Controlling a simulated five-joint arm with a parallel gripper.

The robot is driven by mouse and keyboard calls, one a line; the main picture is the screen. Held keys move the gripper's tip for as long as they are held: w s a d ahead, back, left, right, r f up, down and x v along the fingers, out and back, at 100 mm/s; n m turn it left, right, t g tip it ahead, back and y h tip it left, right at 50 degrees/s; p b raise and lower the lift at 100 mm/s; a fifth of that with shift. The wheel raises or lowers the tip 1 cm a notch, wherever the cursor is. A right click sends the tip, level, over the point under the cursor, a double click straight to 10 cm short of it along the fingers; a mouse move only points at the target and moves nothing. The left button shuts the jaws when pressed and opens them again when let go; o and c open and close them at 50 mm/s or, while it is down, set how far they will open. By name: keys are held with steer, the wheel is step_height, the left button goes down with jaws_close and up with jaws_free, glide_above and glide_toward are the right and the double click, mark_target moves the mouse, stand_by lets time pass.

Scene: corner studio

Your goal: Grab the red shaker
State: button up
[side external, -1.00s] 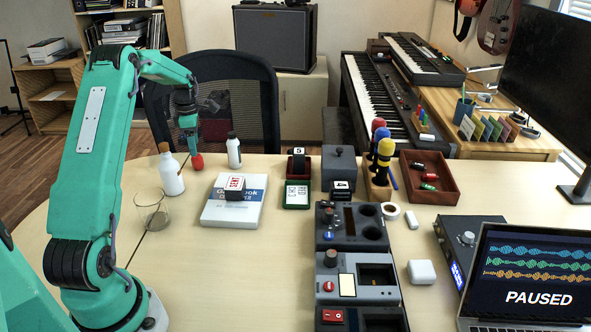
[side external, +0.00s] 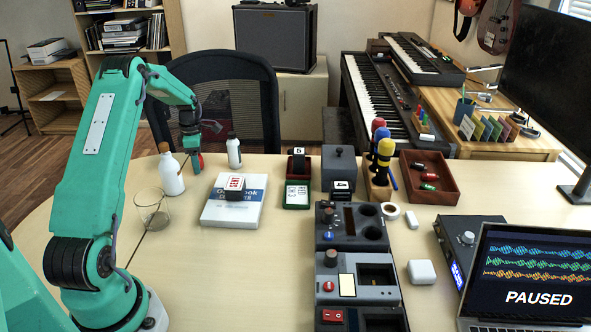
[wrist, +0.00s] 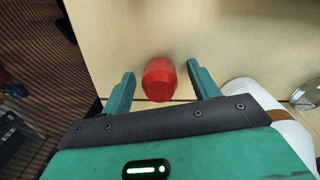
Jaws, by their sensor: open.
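The red shaker (wrist: 159,80) stands on the tabletop between my open fingers in the wrist view, with a gap on either side. In the side view only a small part of the red shaker (side external: 200,161) shows beside the finger; the rest is hidden. My gripper (wrist: 160,72) is open and points down around the shaker; in the side view it (side external: 192,152) is low at the table's far edge.
A white corked bottle (side external: 171,178) stands close on the left, and a small white bottle (side external: 233,154) on the right. A clear glass (side external: 152,214) and a book (side external: 231,215) with a small block are nearer. The table's far edge is just behind.

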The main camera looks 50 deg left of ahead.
stand_by(0.5)
steer(key=c, duration=1.1)
steer(key=shift+o, duration=0.2)
steer(key=shift+r, duration=0.8)
step_height(320, 180, up, 2)
steer(key=shift+r, duration=0.25)
steer(key=w+d+r, duration=0.3)
steer(key=d+r, duration=0.3)
steer(key=d, duration=0.5)
steer(key=shift+r, duration=0.4)
steer(key=shift+d, duration=0.15)
